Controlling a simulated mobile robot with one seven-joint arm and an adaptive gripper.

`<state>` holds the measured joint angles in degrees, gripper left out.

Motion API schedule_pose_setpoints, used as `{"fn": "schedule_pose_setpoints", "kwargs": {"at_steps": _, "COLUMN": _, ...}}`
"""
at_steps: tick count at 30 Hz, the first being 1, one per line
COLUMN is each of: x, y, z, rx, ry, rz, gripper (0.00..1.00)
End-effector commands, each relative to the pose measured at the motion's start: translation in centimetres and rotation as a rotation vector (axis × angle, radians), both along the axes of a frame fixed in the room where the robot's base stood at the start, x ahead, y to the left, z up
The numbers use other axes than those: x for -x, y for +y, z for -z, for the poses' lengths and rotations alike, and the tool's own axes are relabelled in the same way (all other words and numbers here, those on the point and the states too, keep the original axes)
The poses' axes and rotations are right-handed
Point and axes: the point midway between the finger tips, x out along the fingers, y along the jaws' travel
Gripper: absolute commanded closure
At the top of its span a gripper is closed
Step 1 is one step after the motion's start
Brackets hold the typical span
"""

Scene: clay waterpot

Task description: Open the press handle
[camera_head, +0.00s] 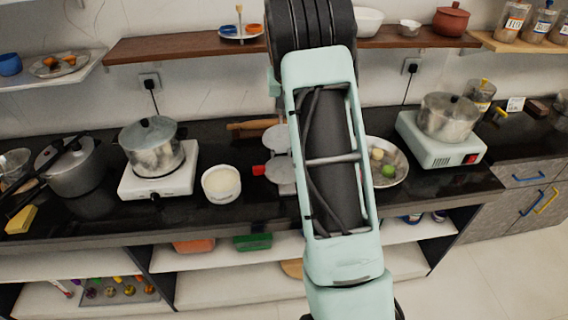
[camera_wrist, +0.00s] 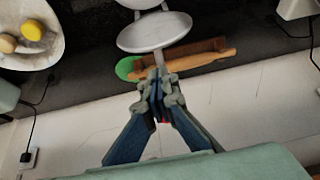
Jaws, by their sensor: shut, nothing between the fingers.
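The press shows in the head view as two round grey plates (camera_head: 281,172), partly hidden by my arm. A small red grip (camera_head: 258,171) sits at the left of the nearer plate. In the wrist view the press plate (camera_wrist: 155,32) is a pale disc ahead of my gripper, with a second disc cut off at the top edge. A narrow grey bar runs from the plate toward my fingertips. My gripper (camera_wrist: 158,88) is shut and empty, and I cannot tell whether it touches the bar. A bit of red shows between the fingers. My arm hides the gripper in the head view.
A rolling pin (camera_wrist: 205,68) and a green disc (camera_wrist: 127,68) lie near the fingertips. A white tub (camera_head: 221,184) and a pot on a white stove (camera_head: 160,182) stand left. A plate of produce (camera_head: 397,174) stands right. A wooden shelf (camera_head: 185,48) runs above.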

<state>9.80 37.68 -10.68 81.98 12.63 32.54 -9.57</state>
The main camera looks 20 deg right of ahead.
Motion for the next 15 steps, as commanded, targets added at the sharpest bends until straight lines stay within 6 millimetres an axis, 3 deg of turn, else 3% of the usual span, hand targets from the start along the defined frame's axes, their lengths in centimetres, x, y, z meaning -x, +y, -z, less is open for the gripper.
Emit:
{"fn": "schedule_pose_setpoints", "kwargs": {"at_steps": 6, "x": -1.07, "y": -0.32, "z": -0.3, "rx": -0.001, "ry": 0.001, "rz": 0.001, "gripper": 1.0}}
{"fn": "schedule_pose_setpoints", "kwargs": {"at_steps": 15, "x": -1.15, "y": -0.34, "z": -0.25, "rx": -0.001, "ry": 0.001, "rz": 0.001, "gripper": 1.0}}
